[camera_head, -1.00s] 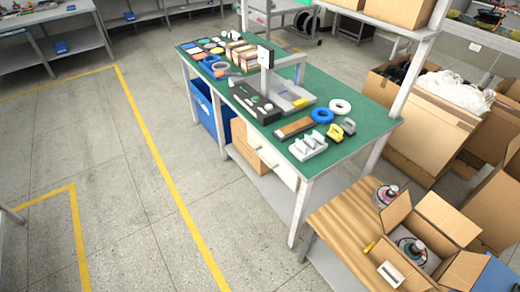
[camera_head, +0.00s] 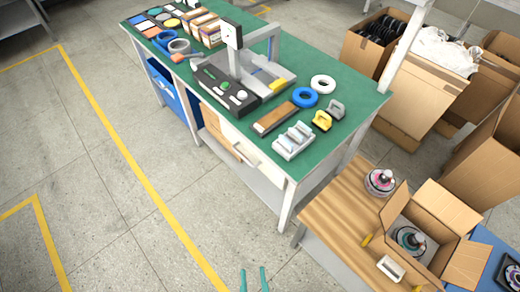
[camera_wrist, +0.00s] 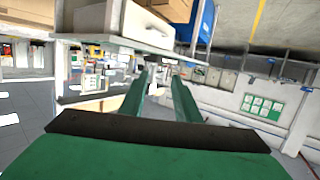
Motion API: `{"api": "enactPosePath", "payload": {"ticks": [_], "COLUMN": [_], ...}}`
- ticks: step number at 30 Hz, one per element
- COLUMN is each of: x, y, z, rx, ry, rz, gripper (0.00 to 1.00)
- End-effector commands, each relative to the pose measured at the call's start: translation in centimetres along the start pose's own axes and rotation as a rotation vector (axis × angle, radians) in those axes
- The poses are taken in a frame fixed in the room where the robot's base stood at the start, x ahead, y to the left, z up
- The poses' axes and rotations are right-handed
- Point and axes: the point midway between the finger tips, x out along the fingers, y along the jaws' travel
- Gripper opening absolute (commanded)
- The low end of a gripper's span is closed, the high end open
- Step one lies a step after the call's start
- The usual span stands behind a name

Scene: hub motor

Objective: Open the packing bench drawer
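The packing bench (camera_head: 330,128) has a green top and pale legs. Its white drawer front (camera_head: 224,126) sits under the near long edge and looks flush, so the drawer appears closed. A pale handle (camera_head: 245,155) stands out from the front. My gripper (camera_head: 254,279) shows at the bottom edge of the head view as two green fingers, apart and empty. It is in front of the drawer, below it in the picture and clear of the handle. In the wrist view the fingers (camera_wrist: 161,82) are also apart with nothing between them.
Tape rolls, a scale-like device and small tools lie on the bench top. A blue bin (camera_head: 172,91) stands under the bench. A wooden side table (camera_head: 335,210) with an open carton (camera_head: 425,222) is at the right. Floor left of the bench is clear.

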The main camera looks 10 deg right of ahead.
Motion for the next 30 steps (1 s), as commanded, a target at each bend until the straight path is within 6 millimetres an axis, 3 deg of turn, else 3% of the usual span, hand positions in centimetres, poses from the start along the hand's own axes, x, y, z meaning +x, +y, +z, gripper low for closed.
{"api": "enactPosePath", "payload": {"ticks": [5, 11, 21, 30], "x": [2.9, 8.8, 21.0, 32.6], "y": [-0.1, -0.1, -0.1, 0.6], "z": [2.0, 5.0, 8.2, 8.8], "rx": [-0.148, -0.437, -0.949, -1.396], "ry": [0.055, 0.145, 0.276, 0.375], "rz": [0.010, 0.041, 0.080, 0.090], "gripper": [0.29, 0.29, 0.29, 0.29]}}
